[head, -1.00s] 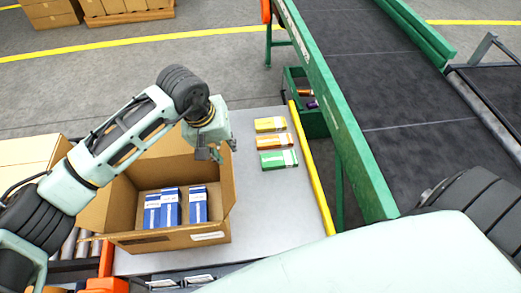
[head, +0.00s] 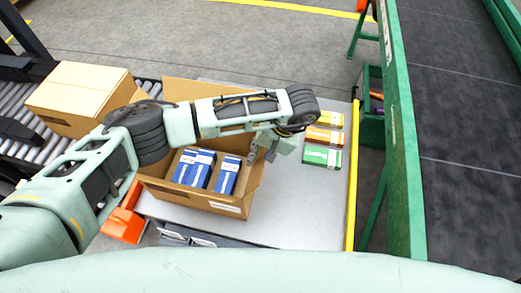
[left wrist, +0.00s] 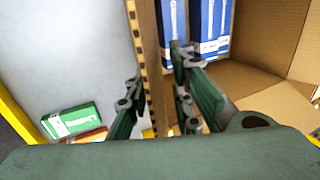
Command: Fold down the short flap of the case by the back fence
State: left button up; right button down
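The open cardboard case (head: 200,200) stands on the grey table with blue cartons (head: 195,168) inside. A raised flap (head: 190,91) shows at its far side, partly behind my left arm. My left gripper (head: 264,152) is at the case's right side, near the far corner. In the left wrist view its fingers (left wrist: 158,80) are apart, one on each side of an upright cardboard edge (left wrist: 146,60). The blue cartons (left wrist: 207,25) lie on the inner side. I cannot tell whether either finger touches the cardboard. My right gripper is out of view.
Yellow, orange and green cartons (head: 321,156) lie right of the case, before a yellow rail (head: 352,180). Beyond are a green bin (head: 372,128) and a green-sided conveyor (head: 400,150). A closed box (head: 80,90) sits on the roller conveyor at left.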

pick_arm(q)
jog(key=shift+a+f, duration=0.1)
jog(key=shift+f, duration=0.1)
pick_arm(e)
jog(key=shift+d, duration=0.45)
pick_arm(q)
jog(key=shift+c, duration=0.4)
jog(key=c, duration=0.4)
grip_shut()
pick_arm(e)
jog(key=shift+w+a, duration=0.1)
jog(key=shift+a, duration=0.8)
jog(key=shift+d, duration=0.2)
